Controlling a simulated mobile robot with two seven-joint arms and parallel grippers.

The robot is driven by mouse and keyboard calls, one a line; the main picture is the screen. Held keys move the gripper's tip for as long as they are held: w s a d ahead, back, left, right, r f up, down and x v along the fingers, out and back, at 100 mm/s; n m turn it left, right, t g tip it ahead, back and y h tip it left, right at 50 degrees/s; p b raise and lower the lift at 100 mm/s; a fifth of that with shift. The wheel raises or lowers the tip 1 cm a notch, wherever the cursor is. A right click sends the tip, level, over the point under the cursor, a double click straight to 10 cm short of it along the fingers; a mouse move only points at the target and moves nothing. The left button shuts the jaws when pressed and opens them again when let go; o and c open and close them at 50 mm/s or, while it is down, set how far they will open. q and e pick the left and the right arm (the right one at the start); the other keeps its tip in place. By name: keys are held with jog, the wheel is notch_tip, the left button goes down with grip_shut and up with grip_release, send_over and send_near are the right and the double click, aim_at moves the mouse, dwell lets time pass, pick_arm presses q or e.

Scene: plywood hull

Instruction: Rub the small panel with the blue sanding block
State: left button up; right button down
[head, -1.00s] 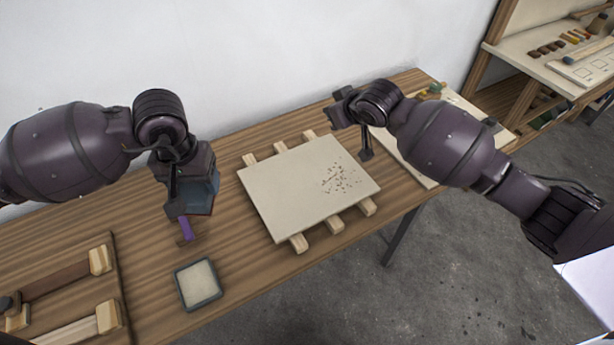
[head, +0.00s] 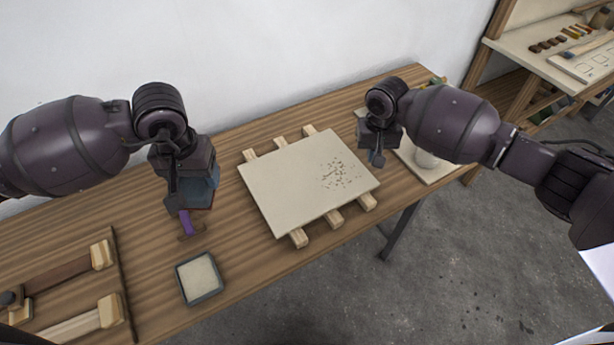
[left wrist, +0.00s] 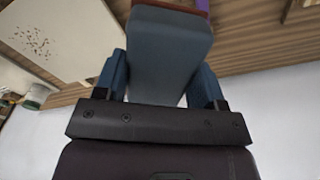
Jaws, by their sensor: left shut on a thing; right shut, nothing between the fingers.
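The pale panel (head: 285,185) lies on wooden slats on the bench, with dark specks on its right half. It also shows at upper left in the left wrist view (left wrist: 60,35). My left gripper (head: 190,203) is left of the panel, above the bench and apart from the panel. It is shut on the blue sanding block (left wrist: 170,50), which hangs between the fingers with a brownish edge at its far end. In the head view the block is mostly hidden by the gripper. My right gripper (head: 377,160) is shut and empty, just right of the panel's far right corner.
A purple-handled tool (head: 187,224) is just below my left gripper. A dark-rimmed tray (head: 181,284) with a pale inside is at the bench's front edge.

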aim_at(367, 175)
jog(key=shift+f+b, duration=2.35)
jog(key=shift+b, duration=0.2)
pick_arm(q)
notch_tip(367, 175, down, 6)
jog(key=shift+r, duration=0.15)
jog(key=shift+f, duration=0.4)
pick_arm(e)
jog(key=shift+f, duration=0.95)
pick_arm(q)
jog(key=shift+r, duration=0.2)
pick_arm(e)
jog(key=shift+r, duration=0.15)
pick_arm(q)
jog(key=shift+r+p, duration=2.2)
jog(key=shift+r, duration=0.4)
pick_arm(e)
jog(key=shift+r, duration=1.95)
pick_arm(q)
notch_tip(367, 175, up, 2)
jog(key=p, duration=0.2)
jog(key=shift+r+p, duration=0.15)
jog(key=shift+p, duration=0.2)
pick_arm(e)
notch_tip(367, 175, up, 2)
